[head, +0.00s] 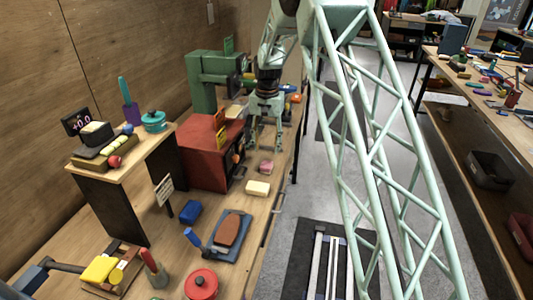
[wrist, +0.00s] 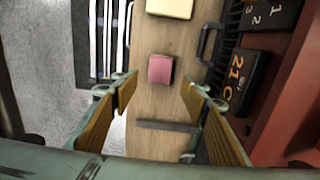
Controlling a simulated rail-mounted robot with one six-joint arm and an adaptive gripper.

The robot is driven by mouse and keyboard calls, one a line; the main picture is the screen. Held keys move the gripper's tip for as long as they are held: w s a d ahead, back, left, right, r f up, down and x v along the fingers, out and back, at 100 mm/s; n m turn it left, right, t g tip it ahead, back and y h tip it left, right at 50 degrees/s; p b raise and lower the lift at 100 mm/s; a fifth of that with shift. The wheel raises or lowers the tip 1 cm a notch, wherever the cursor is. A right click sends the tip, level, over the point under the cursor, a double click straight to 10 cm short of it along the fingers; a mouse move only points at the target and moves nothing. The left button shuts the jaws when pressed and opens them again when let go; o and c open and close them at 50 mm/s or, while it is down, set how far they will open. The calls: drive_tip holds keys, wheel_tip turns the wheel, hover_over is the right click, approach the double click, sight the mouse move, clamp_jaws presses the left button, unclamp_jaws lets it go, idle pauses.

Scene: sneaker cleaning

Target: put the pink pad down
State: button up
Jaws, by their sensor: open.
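The pink pad (head: 266,167) lies on the wooden bench, beside the red machine base. It also shows in the wrist view (wrist: 160,69), flat on the wood and beyond my fingertips. My gripper (head: 265,148) is above the pad, pointing down. In the wrist view my gripper (wrist: 157,88) is open, with one finger on each side and nothing between them. The pad appears clear of both fingers.
A cream block (head: 257,188) lies near the pad, also seen in the wrist view (wrist: 170,8). The red machine base (head: 211,152) stands close at left. A blue block (head: 190,211) and a shoe-shaped brown piece on a blue board (head: 243,222) lie nearer. The bench edge is close on the right.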

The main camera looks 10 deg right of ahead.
drive_tip(key=shift+r, duration=1.05)
